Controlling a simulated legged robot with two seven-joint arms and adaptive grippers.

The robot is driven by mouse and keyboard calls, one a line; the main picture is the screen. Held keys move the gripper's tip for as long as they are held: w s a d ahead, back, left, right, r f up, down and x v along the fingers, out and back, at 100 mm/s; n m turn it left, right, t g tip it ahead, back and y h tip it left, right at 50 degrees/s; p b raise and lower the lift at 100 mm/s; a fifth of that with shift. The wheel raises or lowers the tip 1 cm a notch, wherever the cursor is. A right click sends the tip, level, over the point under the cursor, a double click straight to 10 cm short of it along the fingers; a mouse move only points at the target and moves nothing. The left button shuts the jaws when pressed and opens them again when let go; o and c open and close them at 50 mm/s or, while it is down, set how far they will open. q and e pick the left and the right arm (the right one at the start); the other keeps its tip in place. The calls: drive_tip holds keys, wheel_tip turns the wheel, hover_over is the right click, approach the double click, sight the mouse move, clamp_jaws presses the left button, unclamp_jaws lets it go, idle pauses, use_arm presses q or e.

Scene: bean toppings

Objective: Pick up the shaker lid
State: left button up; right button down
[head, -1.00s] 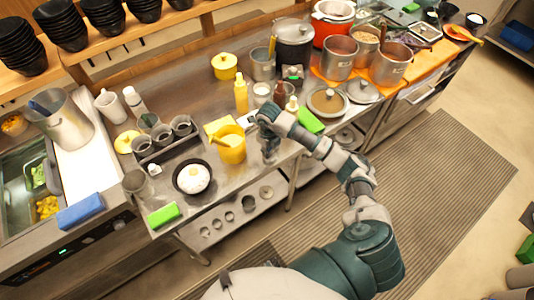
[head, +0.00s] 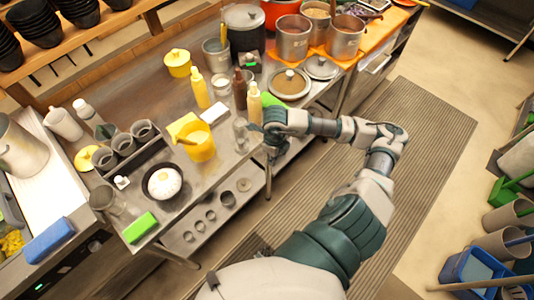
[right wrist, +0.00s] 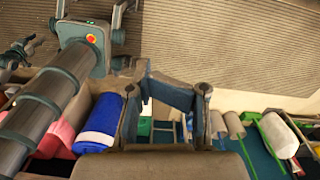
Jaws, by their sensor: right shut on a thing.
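My right gripper (head: 272,146) points down over the counter's front edge, just right of a clear glass jar (head: 240,128). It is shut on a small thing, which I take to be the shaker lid. The fingers and wrist hide it in the head view, and I cannot make out its shape. No other shaker lid can be told apart on the counter. My left gripper is not in view.
A yellow pitcher (head: 200,146), a yellow bottle (head: 200,92) and a cream bottle (head: 254,104) stand near my gripper. A pan lid (head: 290,85) lies behind it. Floor mat is clear at right.

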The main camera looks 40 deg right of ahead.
drive_tip(key=shift+a, duration=0.1)
drive_tip(key=c, duration=1)
unclamp_jaws()
drive_tip(key=shift+a, duration=0.1)
drive_tip(key=o, duration=0.6)
